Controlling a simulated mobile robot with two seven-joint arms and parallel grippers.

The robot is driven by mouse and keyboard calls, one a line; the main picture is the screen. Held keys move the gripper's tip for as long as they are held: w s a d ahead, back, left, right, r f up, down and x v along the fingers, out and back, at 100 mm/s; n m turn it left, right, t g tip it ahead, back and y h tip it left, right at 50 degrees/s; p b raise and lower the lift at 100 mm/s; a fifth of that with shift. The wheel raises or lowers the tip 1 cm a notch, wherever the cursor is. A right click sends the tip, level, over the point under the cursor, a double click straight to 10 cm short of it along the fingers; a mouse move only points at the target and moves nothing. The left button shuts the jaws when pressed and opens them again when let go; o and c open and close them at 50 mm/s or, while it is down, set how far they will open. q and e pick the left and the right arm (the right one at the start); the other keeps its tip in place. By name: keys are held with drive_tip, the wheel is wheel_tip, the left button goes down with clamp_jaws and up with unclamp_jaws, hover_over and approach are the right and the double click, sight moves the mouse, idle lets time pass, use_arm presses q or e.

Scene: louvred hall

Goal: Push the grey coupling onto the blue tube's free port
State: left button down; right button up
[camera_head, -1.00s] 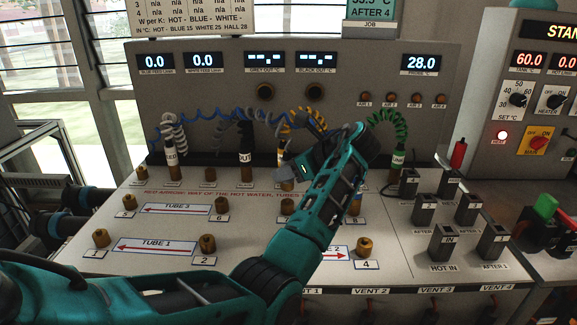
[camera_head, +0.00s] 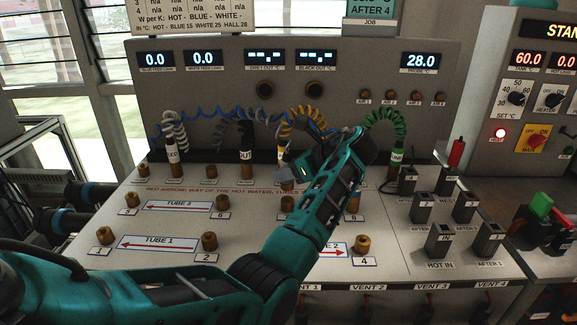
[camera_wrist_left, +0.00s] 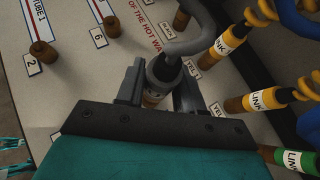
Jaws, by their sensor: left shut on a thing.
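My left gripper (camera_head: 290,172) is shut on the grey coupling, over the rear middle of the sloping panel. In the left wrist view the coupling (camera_wrist_left: 160,72) sits between the two fingers, dark at its top, with a pale label low down and a thick grey hose (camera_wrist_left: 198,42) rising from it. Whether its lower end touches anything is hidden. Brass ports stand on the panel, such as port 1 (camera_head: 105,235), port 2 (camera_head: 209,241), port 6 (camera_head: 220,201) and port 4 (camera_head: 362,245). I cannot tell which tube is blue. My right gripper is out of view.
Labelled couplings on coiled hoses stand along the back, including a black one (camera_head: 246,160) and a green one (camera_head: 396,158). Yellow couplings (camera_wrist_left: 228,42) are close beside the gripper. Dark sockets (camera_head: 438,240) fill the right side. The panel's front left is open between ports.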

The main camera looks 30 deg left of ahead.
use_arm(q)
drive_tip(key=shift+f, duration=0.25)
idle(0.4)
drive_tip(key=shift+f+p, duration=0.55)
drive_tip(key=shift+f, duration=0.75)
drive_tip(key=c, duration=0.6)
unclamp_jaws()
drive_tip(key=shift+c, duration=0.2)
drive_tip(key=r+p, duration=0.1)
drive_tip(key=d+r+p, duration=0.1)
drive_tip(key=shift+d+r, duration=0.1)
drive_tip(key=shift+r, duration=0.25)
drive_tip(key=shift+s+d+r, duration=0.1)
drive_tip(key=shift+d+r, duration=0.45)
drive_tip(key=shift+r, duration=0.35)
drive_tip(key=shift+s+d+r, duration=0.1)
drive_tip(key=shift+d+r, duration=0.4)
drive_tip(key=shift+r, duration=0.4)
